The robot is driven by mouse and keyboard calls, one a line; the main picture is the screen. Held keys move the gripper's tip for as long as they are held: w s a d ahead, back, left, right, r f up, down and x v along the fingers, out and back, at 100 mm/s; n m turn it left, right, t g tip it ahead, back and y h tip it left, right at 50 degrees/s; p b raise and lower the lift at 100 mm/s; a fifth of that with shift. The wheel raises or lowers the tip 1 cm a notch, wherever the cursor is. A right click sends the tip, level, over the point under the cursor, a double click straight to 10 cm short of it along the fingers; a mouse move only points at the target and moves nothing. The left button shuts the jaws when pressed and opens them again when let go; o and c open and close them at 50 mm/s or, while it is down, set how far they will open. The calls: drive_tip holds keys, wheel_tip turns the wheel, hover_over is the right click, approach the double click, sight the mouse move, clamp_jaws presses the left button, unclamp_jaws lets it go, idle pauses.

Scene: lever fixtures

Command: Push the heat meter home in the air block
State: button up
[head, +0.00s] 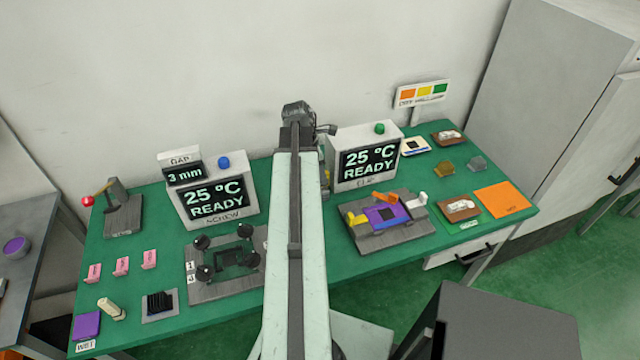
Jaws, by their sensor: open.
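No object is readably marked as the heat meter or the air block, and I cannot tell which they are; either could be hidden behind my arm. My arm runs up the middle of the head view. My gripper (325,183) is mostly hidden at its far end, beside the right display box (367,157); only small dark parts show, and I see nothing held. A clip fixture (390,221) to the right of the arm holds a purple plate with a black square, with an orange lever raised. A dark finned block (160,303) sits on a grey pad at front left.
A green bench (350,258) carries a left display box (216,193), a screw fixture (222,265) with black knobs, a red-ball lever stand (122,210) and pink blocks (121,266). An orange mat (503,199) lies at right. Bare bench shows in front of the clip fixture.

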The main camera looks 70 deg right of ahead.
drive_tip(key=b+x, duration=0.3)
drive_tip(key=x, duration=0.1)
drive_tip(key=shift+s+f+b, duration=0.1)
drive_tip(key=shift+f+b, duration=0.2)
drive_tip(key=shift+f, duration=0.05)
drive_tip(key=shift+r, duration=0.2)
clamp_jaws()
